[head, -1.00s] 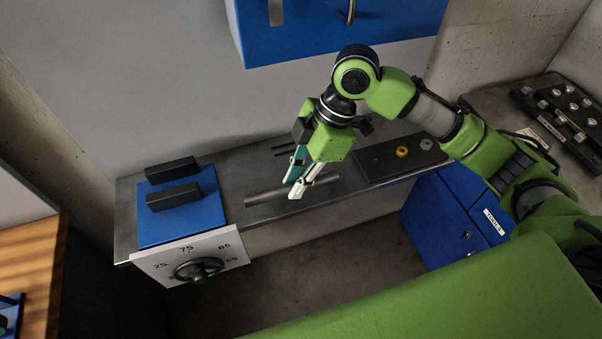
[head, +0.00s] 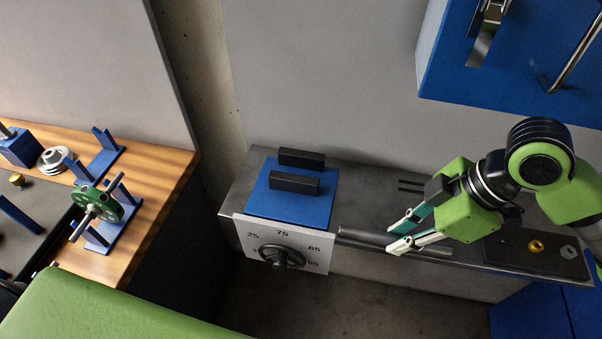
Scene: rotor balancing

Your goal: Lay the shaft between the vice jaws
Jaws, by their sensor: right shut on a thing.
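The shaft (head: 363,236) is a plain grey metal rod lying lengthwise along the steel bench, just right of the vice. My right gripper (head: 398,237) is shut on the shaft near its middle, with its teal and white fingers pointing down to the left. Whether the shaft touches the bench top or is slightly above it, I cannot tell. The vice is a blue plate (head: 266,206) with two black jaws, a rear one (head: 302,158) and a front one (head: 294,182), standing apart with an empty gap between them. My left gripper is out of view.
A white dial panel with a black knob (head: 282,257) fronts the vice. A dark board (head: 510,254) with a brass ring (head: 536,246) and a nut lies at right. A blue cabinet (head: 520,65) hangs above. A wooden bench (head: 165,175) at left carries a green rotor (head: 97,205) on blue stands.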

